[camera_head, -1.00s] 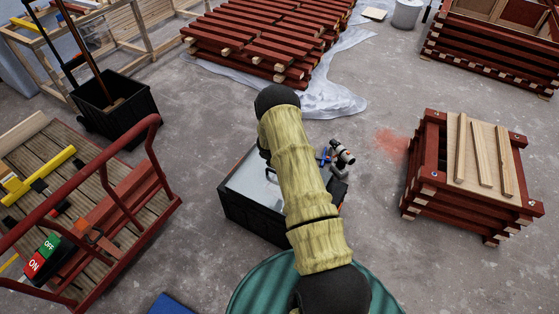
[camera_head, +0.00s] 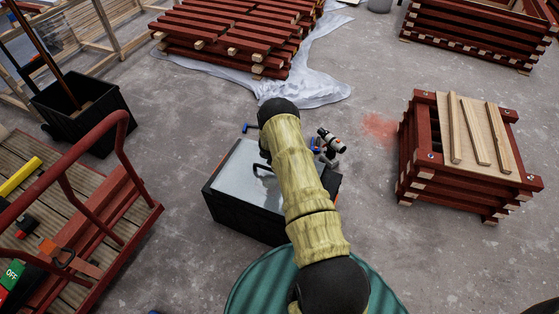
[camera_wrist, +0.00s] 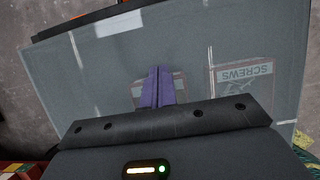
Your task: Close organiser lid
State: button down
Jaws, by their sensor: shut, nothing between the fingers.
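The organiser is a black box (camera_head: 240,215) on the concrete floor beside my arm in the head view. Its pale translucent lid (camera_head: 237,178) shows as a flat grey sheet over the top; I cannot tell whether it is fully down. In the wrist view the lid (camera_wrist: 90,80) fills most of the picture, with a SCREWS label showing, upside down. My gripper (camera_wrist: 157,72) has its purple fingers together, empty, in front of the lid. Whether they touch it is unclear. In the head view my arm hides the fingers and part of the box.
A red-railed cart (camera_head: 100,200) stands at the left and a black bin (camera_head: 85,115) behind it. A red batten crate (camera_head: 465,155) stands at the right. Stacked red battens (camera_head: 235,35) lie on plastic sheeting at the back.

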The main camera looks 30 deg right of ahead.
jog(key=shift+s+d+f, duration=0.15)
jog(key=shift+s+f, duration=0.05)
jog(key=shift+f, duration=0.3)
jog(key=r+p, duration=0.2)
jog(key=r, duration=0.1)
jog(key=r+p, duration=0.1)
jog(key=r, duration=0.1)
jog(key=shift+w, duration=0.25)
jog(key=w+d+r, duration=0.4)
jog(key=d+r, duration=0.1)
jog(key=r, duration=0.2)
jog(key=shift+w, duration=0.4)
